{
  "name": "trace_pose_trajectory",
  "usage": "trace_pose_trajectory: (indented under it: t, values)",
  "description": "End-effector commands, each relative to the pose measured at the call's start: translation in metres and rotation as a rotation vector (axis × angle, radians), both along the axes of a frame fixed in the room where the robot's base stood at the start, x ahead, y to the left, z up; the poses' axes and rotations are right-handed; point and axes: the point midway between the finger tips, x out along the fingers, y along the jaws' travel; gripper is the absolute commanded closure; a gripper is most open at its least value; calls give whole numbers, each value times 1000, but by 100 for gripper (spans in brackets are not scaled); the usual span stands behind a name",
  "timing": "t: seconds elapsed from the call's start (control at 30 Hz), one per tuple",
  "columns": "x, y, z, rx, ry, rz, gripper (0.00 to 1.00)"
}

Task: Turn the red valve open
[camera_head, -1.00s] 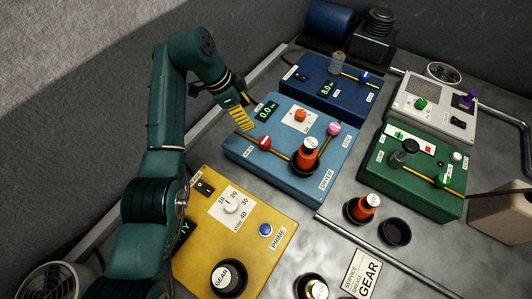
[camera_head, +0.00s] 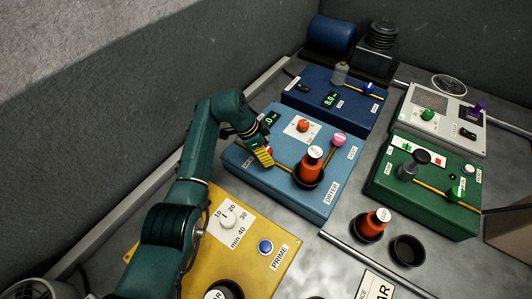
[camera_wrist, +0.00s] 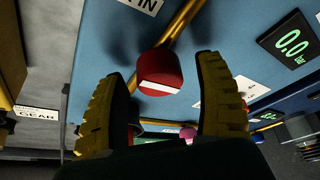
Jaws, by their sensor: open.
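The red valve (camera_wrist: 160,74) is a round red knob with a white bar on a yellow pipe of the blue dryer box. In the wrist view it sits between and just beyond the two yellow ribbed fingers of my gripper (camera_wrist: 165,110), which are open. I see no contact. In the head view my gripper (camera_head: 262,156) is over the left side of the dryer box (camera_head: 240,160) and hides most of the red valve. The "IN" label (camera_wrist: 145,5) and a green 0.0 bar display (camera_wrist: 291,44) show near the valve.
On the dryer box, an orange bottle (camera_head: 310,168) stands in a black cup, near a pink knob (camera_head: 339,139) and an orange knob (camera_head: 303,125). The yellow prime box (camera_head: 245,225) is in front, the dark blue box (camera_head: 310,93) behind and the green box (camera_head: 440,205) right.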

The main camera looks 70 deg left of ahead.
Motion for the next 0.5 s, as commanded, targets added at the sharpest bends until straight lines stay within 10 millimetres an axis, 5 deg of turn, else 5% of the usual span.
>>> trace_pose_trajectory:
  t: [0.23, 0.5]
  values:
    - [0, 0, -1, 0, 0, 0, 30]
    - [0, 0, -1, 0, 0, 0, 81]
